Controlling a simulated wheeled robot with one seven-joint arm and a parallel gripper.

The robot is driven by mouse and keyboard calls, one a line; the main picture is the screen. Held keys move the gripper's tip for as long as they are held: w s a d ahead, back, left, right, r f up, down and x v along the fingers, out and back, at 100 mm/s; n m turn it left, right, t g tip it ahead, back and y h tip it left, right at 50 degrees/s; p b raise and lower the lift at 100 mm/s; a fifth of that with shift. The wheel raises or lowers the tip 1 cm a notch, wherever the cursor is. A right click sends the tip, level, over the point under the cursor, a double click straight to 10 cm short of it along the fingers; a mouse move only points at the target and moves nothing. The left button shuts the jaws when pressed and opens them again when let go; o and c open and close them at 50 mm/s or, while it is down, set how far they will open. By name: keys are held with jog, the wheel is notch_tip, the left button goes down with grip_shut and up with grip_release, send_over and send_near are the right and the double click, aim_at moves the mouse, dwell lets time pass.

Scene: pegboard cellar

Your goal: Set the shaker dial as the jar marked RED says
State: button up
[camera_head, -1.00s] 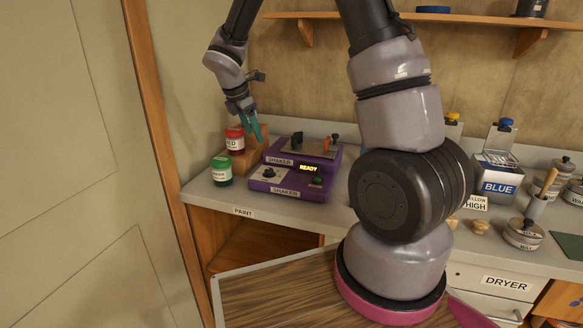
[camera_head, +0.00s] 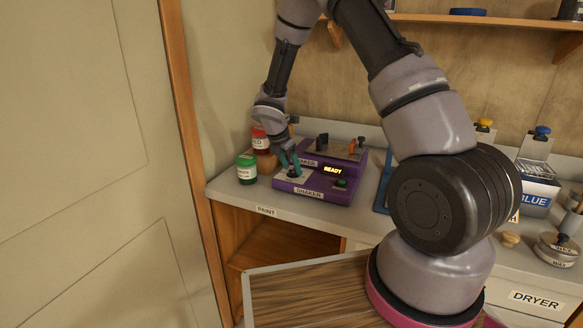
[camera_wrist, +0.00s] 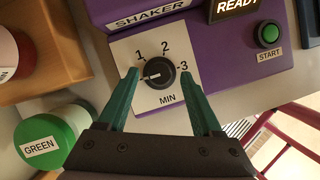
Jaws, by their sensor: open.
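The purple shaker (camera_head: 345,191) stands on the bench, its display reading READY. Its black dial (camera_wrist: 158,72) shows in the wrist view on a pale plate marked 1, 2, 3 and MIN; a small light mark on the knob faces left, below the 1. My gripper (camera_wrist: 160,74) is open, with a teal finger on either side of the dial; I cannot tell whether they touch it. In the head view my gripper (camera_head: 291,162) hides most of the dial. The red-lidded jar (camera_head: 260,141) is behind to the left, its label partly covered by my arm.
A green-lidded jar (camera_head: 246,169) stands left of the shaker, close to my gripper; its lid (camera_wrist: 52,141) reads GREEN. A green START button (camera_wrist: 269,34) is right of the dial. A wooden step (camera_wrist: 40,55) is at upper left in the wrist view.

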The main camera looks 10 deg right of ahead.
jog(key=shift+f, duration=0.15)
grip_shut()
jog(key=shift+w+m, duration=0.1)
jog(key=shift+m, duration=0.2)
jog(key=m+g, duration=0.1)
jog(key=m, duration=0.1)
jog(key=m+g, duration=0.1)
jog(key=m, duration=0.2)
jog(key=shift+w+m, duration=0.2)
jog(key=shift+m, duration=0.1)
jog(key=m+g, duration=0.2)
jog(key=m, duration=0.3)
jog(key=shift+w, duration=0.15)
jog(key=shift+m+g, duration=0.3)
jog(key=shift+m, duration=0.1)
